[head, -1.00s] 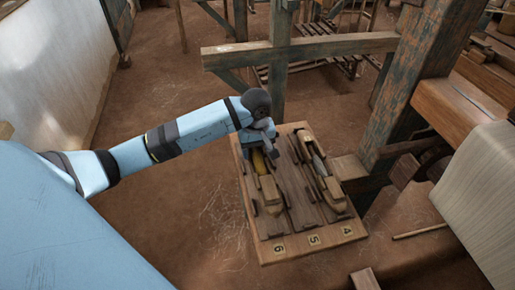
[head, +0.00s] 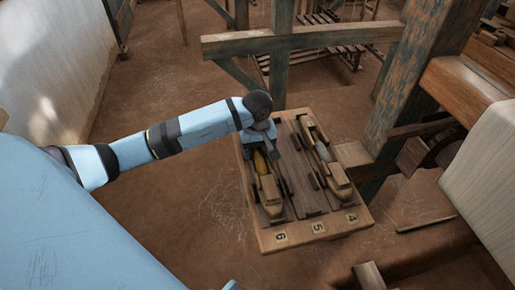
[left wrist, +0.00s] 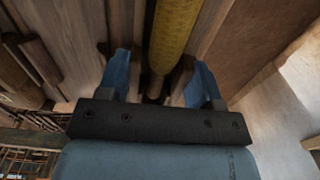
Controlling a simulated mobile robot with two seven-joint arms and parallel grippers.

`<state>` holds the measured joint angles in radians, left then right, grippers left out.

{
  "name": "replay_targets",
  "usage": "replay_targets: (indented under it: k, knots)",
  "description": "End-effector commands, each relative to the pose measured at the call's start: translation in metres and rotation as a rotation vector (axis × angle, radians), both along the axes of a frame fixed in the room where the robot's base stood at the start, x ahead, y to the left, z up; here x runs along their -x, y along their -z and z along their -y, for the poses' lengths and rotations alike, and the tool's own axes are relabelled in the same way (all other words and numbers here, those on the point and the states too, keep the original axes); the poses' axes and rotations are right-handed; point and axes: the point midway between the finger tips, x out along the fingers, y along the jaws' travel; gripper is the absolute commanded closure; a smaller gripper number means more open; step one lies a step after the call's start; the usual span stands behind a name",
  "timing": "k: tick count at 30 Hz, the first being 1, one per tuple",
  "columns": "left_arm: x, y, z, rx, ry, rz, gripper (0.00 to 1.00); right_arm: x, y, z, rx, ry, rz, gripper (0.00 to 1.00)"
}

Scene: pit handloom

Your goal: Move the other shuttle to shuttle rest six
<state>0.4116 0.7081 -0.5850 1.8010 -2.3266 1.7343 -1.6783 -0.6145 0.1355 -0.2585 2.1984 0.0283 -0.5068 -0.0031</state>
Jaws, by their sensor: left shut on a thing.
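A wooden board (head: 306,205) has rests marked 6, 5 and 4 at its near end. A wooden shuttle (head: 269,193) with a yellow bobbin lies along the rest marked 6 (head: 280,238). My left gripper (head: 262,152) is shut on this shuttle toward its far end. In the left wrist view the yellow bobbin (left wrist: 175,35) runs between the two blue fingers (left wrist: 160,85), and the grip itself is partly hidden. Another shuttle (head: 338,178) lies in the rest marked 4 (head: 351,218). The rest marked 5 (head: 318,227) is empty. My right gripper is out of view.
A timber loom post (head: 405,85) and crossbeam (head: 310,38) stand behind and right of the board. A pale cloth-covered roll (head: 485,185) is at the right. A thin stick (head: 425,223) lies at the lower right. The earth floor left of the board is clear.

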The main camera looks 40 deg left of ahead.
Motion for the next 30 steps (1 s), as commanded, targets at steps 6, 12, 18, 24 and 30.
replay_targets:
  k: [6, 12, 18, 24, 30]
  knots:
    - [0.000, -0.001, 0.000, 0.001, 0.000, 0.001, 0.38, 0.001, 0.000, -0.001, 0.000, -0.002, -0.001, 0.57]
    - [0.000, -0.001, 0.000, 0.001, 0.000, 0.001, 0.11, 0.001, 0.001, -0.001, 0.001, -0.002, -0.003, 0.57]
    - [0.000, -0.001, 0.000, -0.001, 0.000, -0.001, 0.11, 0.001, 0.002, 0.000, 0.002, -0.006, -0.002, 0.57]
    - [0.000, -0.017, -0.001, -0.001, 0.000, 0.001, 0.11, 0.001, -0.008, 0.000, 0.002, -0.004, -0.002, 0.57]
    - [0.000, -0.033, 0.000, -0.001, 0.000, 0.001, 0.11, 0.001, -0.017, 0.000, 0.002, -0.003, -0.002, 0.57]
